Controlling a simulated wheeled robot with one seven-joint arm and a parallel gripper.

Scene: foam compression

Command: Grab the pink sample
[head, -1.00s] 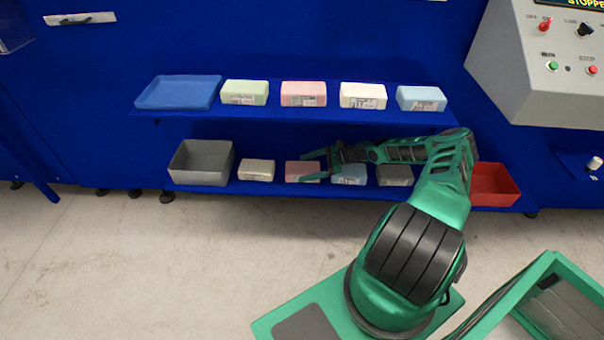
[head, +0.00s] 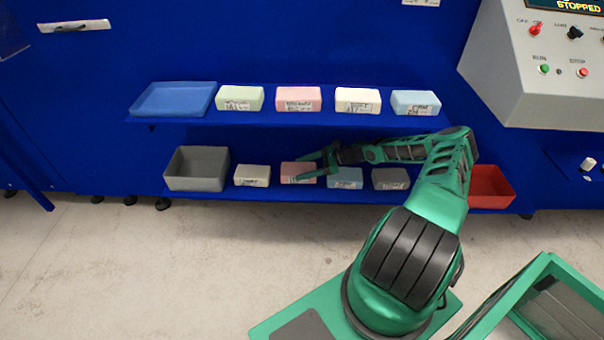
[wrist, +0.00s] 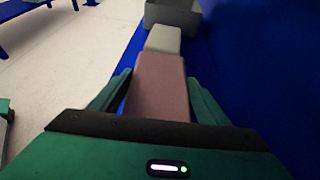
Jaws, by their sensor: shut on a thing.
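A pink block (head: 290,172) is at the lower shelf, between a cream block (head: 252,175) and a blue block (head: 345,178). My gripper (head: 300,168) reaches in from the right and is shut on this pink block, one finger on its far side and one on its near side. In the wrist view the pink block (wrist: 160,82) lies between the two green fingers. It appears slightly raised against its neighbours. Its underside is hidden. A second pink block (head: 298,98) sits on the upper shelf, apart from my gripper.
The upper shelf (head: 240,118) is just above my gripper, with a blue tray (head: 172,98) and several blocks. A grey bin (head: 196,170) stands left on the lower shelf, a red bin (head: 492,187) right. A dark grey block (head: 391,179) lies under my forearm. Open floor lies in front.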

